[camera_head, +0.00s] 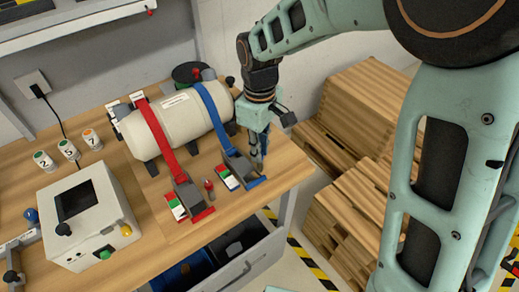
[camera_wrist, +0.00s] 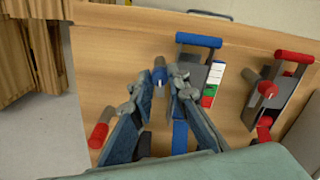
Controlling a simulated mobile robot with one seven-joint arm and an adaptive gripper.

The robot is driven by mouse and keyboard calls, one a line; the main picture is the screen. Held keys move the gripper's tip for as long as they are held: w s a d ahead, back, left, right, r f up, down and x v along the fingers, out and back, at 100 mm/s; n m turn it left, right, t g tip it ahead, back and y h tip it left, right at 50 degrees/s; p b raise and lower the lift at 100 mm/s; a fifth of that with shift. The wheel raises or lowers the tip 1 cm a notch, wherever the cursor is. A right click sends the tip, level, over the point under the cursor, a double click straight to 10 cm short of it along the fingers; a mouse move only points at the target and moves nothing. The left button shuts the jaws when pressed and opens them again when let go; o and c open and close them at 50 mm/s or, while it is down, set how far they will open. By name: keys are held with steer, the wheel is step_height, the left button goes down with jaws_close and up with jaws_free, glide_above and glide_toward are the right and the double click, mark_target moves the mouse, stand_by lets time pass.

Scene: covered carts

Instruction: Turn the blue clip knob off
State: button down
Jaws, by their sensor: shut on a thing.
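The blue clip (camera_head: 238,163) sits at the table's front right, at the lower end of a blue strap (camera_head: 214,110). In the wrist view, its blue bar (camera_wrist: 198,40) and grey lever stand right of my fingers, beside a green-white-red scale (camera_wrist: 209,96). My gripper (camera_head: 259,157) reaches down at the clip's right side. In the wrist view, the fingers of my gripper (camera_wrist: 160,84) close around the small blue clip knob (camera_wrist: 159,74), which shows a pale mark. The fingers hide part of it, and its exact angle is hard to tell. The knob is hidden in the head view.
The red clip (camera_head: 187,196) with its red knob (camera_head: 208,184) lies just left. A white tank (camera_head: 175,118) stands behind under both straps. A white control box (camera_head: 85,218) is at the left. An open drawer (camera_head: 240,250) juts out below; wooden crates (camera_head: 360,110) stand right.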

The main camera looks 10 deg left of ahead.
steer(key=shift+m, duration=0.3)
steer(key=c, duration=1.8)
jaws_free()
steer(key=shift+c, duration=0.2)
steer(key=shift+r, duration=0.1)
step_height(320, 180, up, 12)
